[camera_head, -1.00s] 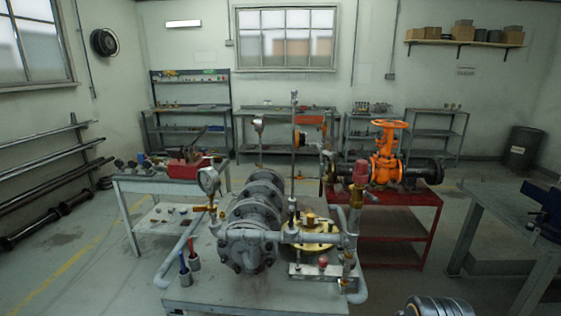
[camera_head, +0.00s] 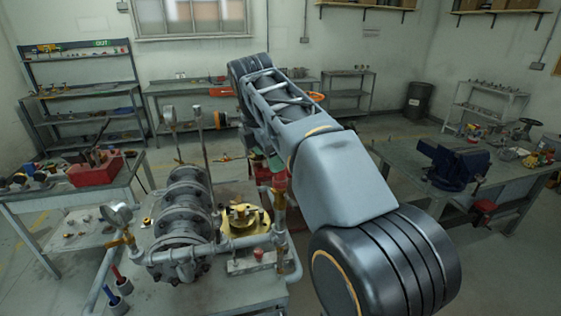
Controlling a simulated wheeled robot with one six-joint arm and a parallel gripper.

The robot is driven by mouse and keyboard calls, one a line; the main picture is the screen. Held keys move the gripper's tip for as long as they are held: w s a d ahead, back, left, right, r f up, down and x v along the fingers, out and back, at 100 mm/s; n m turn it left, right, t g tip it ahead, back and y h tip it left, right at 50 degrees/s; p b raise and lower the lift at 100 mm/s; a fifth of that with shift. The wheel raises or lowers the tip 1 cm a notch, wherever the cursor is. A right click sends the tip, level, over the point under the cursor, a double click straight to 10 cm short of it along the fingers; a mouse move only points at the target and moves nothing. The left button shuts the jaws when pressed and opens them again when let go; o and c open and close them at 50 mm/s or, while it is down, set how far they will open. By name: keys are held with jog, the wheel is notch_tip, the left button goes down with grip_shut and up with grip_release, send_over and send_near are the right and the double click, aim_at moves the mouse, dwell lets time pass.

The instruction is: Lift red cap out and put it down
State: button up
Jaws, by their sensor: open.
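A small red cap (camera_head: 258,254) sits on a pale metal block (camera_head: 244,266) at the front right of the pump bench. My arm crosses the right half of the view, reaching from the bottom right up toward the back wall. My gripper does not show, so its place relative to the cap cannot be seen.
The grey flanged pump (camera_head: 184,222), brass flange (camera_head: 243,219) and pressure gauge (camera_head: 117,214) crowd the bench around the cap. Thin upright rods (camera_head: 203,140) rise behind. A side table with a red toolbox (camera_head: 96,170) stands left; a workbench with a blue vise (camera_head: 453,166) stands right.

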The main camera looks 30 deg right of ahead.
aim_at(281, 172)
notch_tip(281, 172, up, 4)
jog(key=w+d+n+p, duration=0.1)
jog(key=n, duration=0.2)
jog(key=x, duration=0.7)
jog(key=shift+d+f+b, duration=0.2)
jog(key=shift+d+b, duration=0.15)
jog(key=shift+p+x, duration=0.4)
jog(key=shift+x, duration=2.25)
jog(key=shift+w+d, duration=0.1)
jog(key=shift+w, duration=0.1)
jog(key=shift+r, duration=0.1)
jog(key=c, duration=1)
